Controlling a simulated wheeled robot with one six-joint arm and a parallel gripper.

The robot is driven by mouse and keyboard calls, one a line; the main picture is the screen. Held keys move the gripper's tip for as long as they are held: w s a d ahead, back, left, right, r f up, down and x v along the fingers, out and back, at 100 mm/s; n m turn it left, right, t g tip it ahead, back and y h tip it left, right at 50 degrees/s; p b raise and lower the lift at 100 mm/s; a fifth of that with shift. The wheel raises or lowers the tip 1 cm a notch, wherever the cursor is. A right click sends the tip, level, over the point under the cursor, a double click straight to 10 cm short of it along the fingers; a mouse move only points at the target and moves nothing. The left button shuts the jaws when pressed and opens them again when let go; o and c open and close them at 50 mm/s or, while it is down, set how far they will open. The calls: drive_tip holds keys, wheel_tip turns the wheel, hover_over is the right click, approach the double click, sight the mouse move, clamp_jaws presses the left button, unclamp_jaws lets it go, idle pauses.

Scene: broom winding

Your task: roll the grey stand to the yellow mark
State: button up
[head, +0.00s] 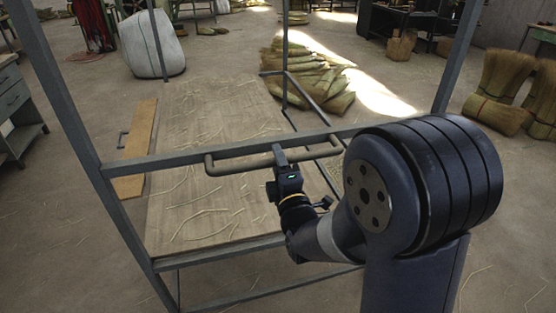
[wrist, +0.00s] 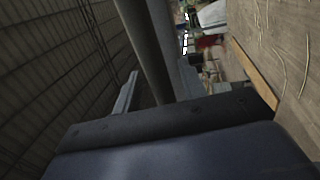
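The grey stand (head: 262,139) is a tall metal frame with a wooden shelf (head: 205,195) strewn with straw. A round grey handle (head: 232,163) runs across its near side; it also shows in the wrist view (wrist: 146,45).
A grey drawer bench (head: 14,105) stands at the left edge. A white sack (head: 151,43) sits at the back left. Broom-straw bundles (head: 312,80) lie behind the stand, and more bundles (head: 500,85) stand at the right. Bare concrete floor lies left and right of the stand.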

drive_tip(key=shift+c, duration=0.4)
clamp_jaws()
